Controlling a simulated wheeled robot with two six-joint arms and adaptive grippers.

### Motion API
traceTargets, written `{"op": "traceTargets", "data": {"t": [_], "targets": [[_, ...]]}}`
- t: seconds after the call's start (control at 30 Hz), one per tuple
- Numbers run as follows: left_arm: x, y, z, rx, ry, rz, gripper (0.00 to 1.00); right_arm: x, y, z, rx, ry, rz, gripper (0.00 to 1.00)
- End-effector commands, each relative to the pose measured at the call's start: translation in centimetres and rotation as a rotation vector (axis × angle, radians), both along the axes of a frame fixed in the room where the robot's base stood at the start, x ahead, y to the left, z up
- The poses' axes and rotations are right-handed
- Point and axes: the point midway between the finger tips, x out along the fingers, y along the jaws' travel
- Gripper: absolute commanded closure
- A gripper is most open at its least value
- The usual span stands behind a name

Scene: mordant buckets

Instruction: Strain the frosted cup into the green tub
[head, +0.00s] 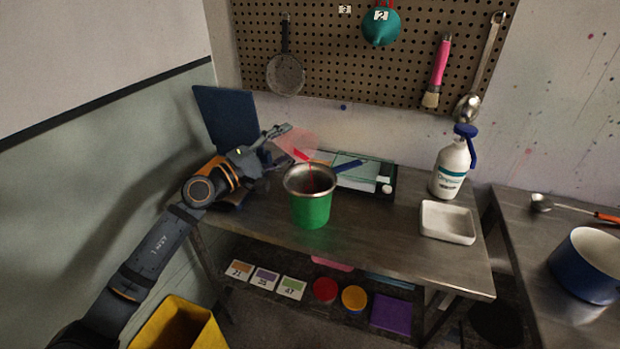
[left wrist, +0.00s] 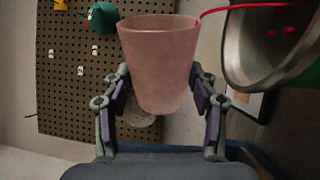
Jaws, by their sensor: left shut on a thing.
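The frosted cup (head: 301,141) is pale pink and see-through. My left gripper (head: 284,138) is shut on it above and behind the green tub (head: 310,208), and the cup is tilted toward the tub. In the left wrist view the cup (left wrist: 158,60) sits between both fingers of the gripper (left wrist: 160,100). A thin red stream runs from the cup's lip down into the metal-rimmed mouth of the tub. A metal strainer-like bowl (head: 310,174) sits in that mouth, and a blue handle (head: 348,165) shows beside it. Red drops show inside in the wrist view. My right gripper is out of view.
A glassy flat case (head: 370,172) lies behind the tub. A spray bottle (head: 452,168) and a pale square dish (head: 447,222) stand to the right. A blue upright panel (head: 226,120) is behind my left arm. A round sieve (head: 285,74) hangs on the pegboard. The table's front is clear.

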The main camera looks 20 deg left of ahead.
Motion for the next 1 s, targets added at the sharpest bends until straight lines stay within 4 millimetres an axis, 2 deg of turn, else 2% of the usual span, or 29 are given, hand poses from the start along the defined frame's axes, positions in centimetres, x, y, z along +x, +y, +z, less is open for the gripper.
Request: {"op": "traceTargets", "data": {"t": [0.17, 0.23, 0.27, 0.33, 0.37, 0.47, 0.57, 0.7, 0.87, 0.97, 1.0], "targets": [[0.0, 0.0, 0.1, 0.008, -0.005, -0.001, 0.80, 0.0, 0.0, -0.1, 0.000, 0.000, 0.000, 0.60], [0.2, 0.3, 0.9, -0.083, 0.057, 0.002, 0.80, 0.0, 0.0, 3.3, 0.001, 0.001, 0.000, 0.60], [0.8, 1.2, -1.4, -0.169, 0.112, 0.006, 0.80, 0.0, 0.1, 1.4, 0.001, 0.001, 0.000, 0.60], [1.0, 1.6, 1.0, -0.338, 0.218, 0.001, 0.80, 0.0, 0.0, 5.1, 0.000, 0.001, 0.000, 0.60], [1.0, 1.6, 0.8, -0.377, 0.243, 0.001, 0.80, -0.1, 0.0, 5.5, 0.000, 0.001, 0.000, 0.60], [1.1, 1.6, -0.5, -0.403, 0.259, 0.000, 0.80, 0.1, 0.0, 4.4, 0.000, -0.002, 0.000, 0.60], [1.0, 1.6, -0.4, -0.407, 0.262, 0.000, 0.80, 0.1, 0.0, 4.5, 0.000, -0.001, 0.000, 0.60], [1.0, 1.6, 0.2, -0.460, 0.296, 0.000, 0.80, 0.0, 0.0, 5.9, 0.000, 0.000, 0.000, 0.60], [1.1, 1.8, -1.6, -0.734, 0.474, 0.001, 0.80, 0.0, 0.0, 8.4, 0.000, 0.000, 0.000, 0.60], [1.8, 2.7, -0.5, -0.838, 0.540, 0.000, 0.80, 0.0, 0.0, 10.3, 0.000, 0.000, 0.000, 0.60], [1.9, 2.9, -2.2, -0.874, 0.565, 0.000, 0.80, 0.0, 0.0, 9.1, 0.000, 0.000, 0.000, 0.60]]}}
